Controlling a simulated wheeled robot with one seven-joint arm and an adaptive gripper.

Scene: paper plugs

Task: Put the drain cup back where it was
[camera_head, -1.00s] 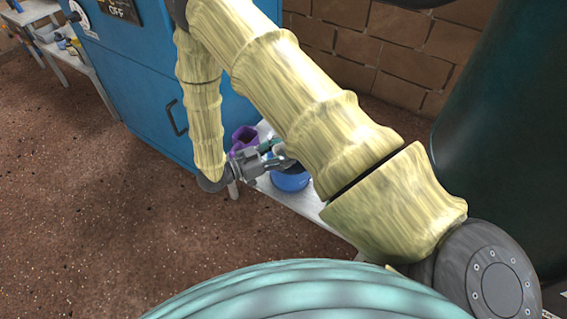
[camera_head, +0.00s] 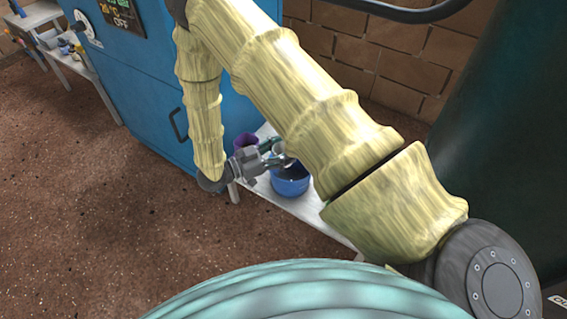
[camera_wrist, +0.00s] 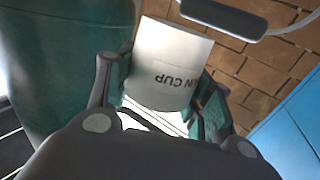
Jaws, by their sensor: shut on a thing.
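The drain cup (camera_wrist: 172,62) is white, with a dark-lettered label that reads upside down in the wrist view. My gripper (camera_wrist: 165,98) is shut on it, with one green-padded finger at each side.
A purple container (camera_head: 245,141) stands on the white table (camera_head: 322,212), behind my gripper. A blue cabinet (camera_head: 150,85) is at the left, a large dark green cylinder (camera_head: 505,130) at the right. A brick wall (camera_head: 385,60) closes the back. The floor at left is clear.

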